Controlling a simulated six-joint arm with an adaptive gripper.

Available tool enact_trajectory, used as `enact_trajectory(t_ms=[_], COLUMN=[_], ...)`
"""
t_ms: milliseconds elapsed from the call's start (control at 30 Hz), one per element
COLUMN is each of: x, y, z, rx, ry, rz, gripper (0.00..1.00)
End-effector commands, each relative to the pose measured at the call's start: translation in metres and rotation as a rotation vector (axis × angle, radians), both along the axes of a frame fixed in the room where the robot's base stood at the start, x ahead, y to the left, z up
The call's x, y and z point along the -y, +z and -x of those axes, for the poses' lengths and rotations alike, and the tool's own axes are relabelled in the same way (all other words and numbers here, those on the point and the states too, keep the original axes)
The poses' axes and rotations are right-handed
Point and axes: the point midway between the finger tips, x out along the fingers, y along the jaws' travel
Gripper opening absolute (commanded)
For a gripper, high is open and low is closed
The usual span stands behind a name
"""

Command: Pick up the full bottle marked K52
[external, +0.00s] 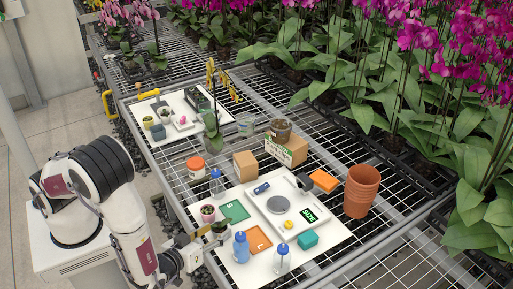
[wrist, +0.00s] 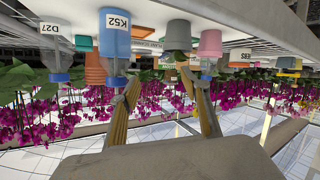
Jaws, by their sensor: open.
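The wrist view is upside down, with the table top at its upper edge. A blue bottle marked K52 (wrist: 115,42) stands there left of centre, blue over nearly its whole body. In the external view a blue bottle (external: 241,249) stands at the front of the white board. My gripper (wrist: 160,76) is open and empty. Its left finger overlaps the lower part of K52 in the picture; I cannot tell whether they touch.
A grey-green pot (wrist: 178,36) stands ahead between the fingers' lines, close to K52. A pink pot (wrist: 210,43) is beside it. A clear bottle (external: 283,262) stands right of the blue one in the external view. A scale tray (external: 283,218) and terracotta pots (external: 361,190) are farther back.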

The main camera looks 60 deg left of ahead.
Motion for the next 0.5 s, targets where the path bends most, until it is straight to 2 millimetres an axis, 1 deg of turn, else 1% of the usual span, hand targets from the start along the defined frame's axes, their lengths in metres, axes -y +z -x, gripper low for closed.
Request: enact_trajectory(t_ms=[300,500], x=[0.014,0.034], y=[-0.005,-0.012], z=[0.006,0.008], rx=[0.103,0.168], ry=[-0.104,-0.211], rz=[-0.16,-0.248], gripper=[0.47,0.47])
